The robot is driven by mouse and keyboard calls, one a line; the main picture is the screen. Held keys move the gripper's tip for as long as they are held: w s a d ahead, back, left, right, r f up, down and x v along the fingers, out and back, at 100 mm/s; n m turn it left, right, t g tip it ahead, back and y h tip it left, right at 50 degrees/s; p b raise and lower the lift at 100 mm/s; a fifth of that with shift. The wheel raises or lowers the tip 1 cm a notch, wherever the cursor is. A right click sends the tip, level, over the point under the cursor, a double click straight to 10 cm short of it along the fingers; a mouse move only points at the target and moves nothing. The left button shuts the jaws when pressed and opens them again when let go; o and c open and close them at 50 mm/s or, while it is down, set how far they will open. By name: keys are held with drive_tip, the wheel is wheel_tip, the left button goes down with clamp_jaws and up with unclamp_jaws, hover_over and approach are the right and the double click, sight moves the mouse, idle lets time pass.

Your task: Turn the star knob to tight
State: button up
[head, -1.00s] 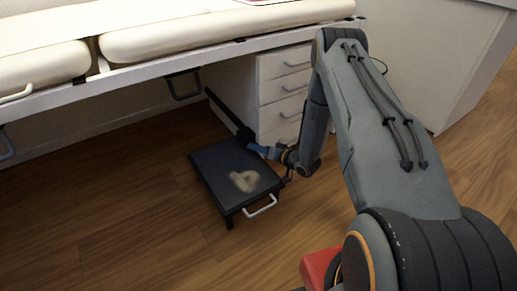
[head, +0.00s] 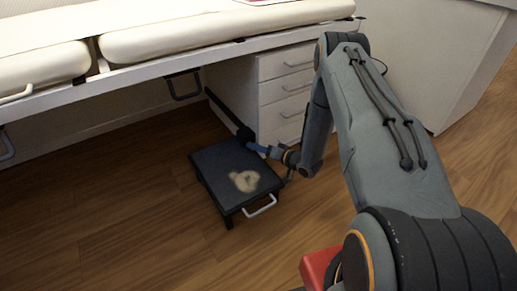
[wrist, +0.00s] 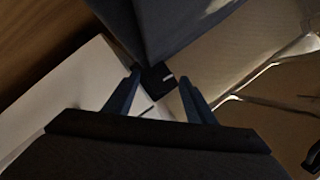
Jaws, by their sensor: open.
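The star knob (head: 244,134) is a small black shape at the lower left corner of the drawer unit, at the end of a dark bar. In the wrist view the dark knob (wrist: 156,77) with a short white mark shows between my fingertips. My gripper (head: 256,147) has blue fingers and is at the knob, coming from the lower right. In the wrist view my gripper (wrist: 159,76) is open, with one finger on each side of the knob. I cannot tell whether the fingers touch it. The knob's lobes cannot be made out.
A black step stool (head: 215,163) with a pale handle stands just below my gripper. A white drawer unit (head: 284,88) is close behind it. The padded bed (head: 190,38) overhangs from above. Wooden floor (head: 130,225) is clear at the left.

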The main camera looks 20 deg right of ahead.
drive_tip(key=p+v, duration=0.3)
drive_tip(key=v, duration=0.4)
drive_tip(key=shift+s, duration=0.2)
drive_tip(key=shift+d, duration=0.15)
drive_tip(key=shift+b+x, duration=2.95)
drive_tip(key=shift+x, duration=0.25)
drive_tip(key=shift+c, duration=0.3)
